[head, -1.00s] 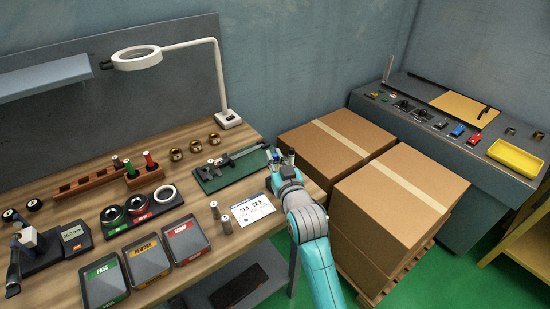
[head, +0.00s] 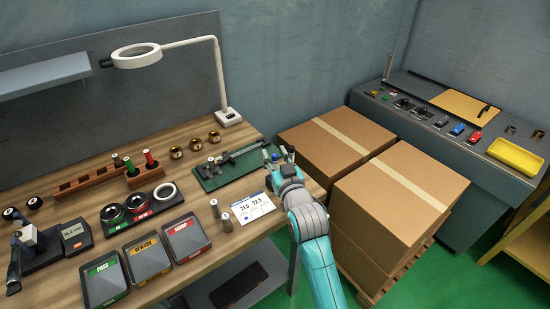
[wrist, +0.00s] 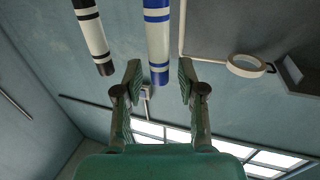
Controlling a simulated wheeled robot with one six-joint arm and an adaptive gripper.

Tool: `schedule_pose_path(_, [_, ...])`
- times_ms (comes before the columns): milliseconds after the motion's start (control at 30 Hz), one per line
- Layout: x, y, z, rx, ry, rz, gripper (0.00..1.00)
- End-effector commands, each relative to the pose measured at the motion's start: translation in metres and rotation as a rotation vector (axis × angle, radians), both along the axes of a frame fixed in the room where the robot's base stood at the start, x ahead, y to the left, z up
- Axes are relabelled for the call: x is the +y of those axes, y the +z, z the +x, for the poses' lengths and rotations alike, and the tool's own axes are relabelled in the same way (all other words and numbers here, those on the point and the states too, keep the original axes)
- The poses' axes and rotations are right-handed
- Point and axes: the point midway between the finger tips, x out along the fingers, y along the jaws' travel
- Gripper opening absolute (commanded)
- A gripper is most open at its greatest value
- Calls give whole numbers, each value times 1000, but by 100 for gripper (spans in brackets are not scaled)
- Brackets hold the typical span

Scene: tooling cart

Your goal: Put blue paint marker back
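In the wrist view a white marker with blue bands (wrist: 158,40) lines up with the gap between my fingers. Its lower end is near the fingertips, and clear space shows on both sides of it. A similar marker with black bands (wrist: 94,35) is to its left, outside the fingers. My gripper (wrist: 158,78) is open, and no contact with the blue marker shows. In the head view my gripper (head: 280,154) is at the bench's right edge, beside the green fixture. The markers there are too small to tell from the fingers.
A green fixture plate (head: 212,184) with a caliper and a white card (head: 250,207) are near my gripper. Cardboard boxes (head: 338,147) stand close on the right. A ring lamp (head: 137,56) hangs above.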

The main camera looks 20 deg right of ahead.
Motion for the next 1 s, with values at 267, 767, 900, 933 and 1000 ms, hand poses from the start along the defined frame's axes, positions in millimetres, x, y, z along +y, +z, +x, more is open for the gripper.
schedule_pose_path(267, [0,-3,-52,5,0,0,40])
schedule_pose_path(767, [0,-3,-115,4,0,0,40])
schedule_pose_path(900, [0,-2,-117,3,0,0,40])
schedule_pose_path(933, [0,-2,-117,3,0,0,40])
schedule_pose_path(1000, [0,-2,-117,3,0,0,40])
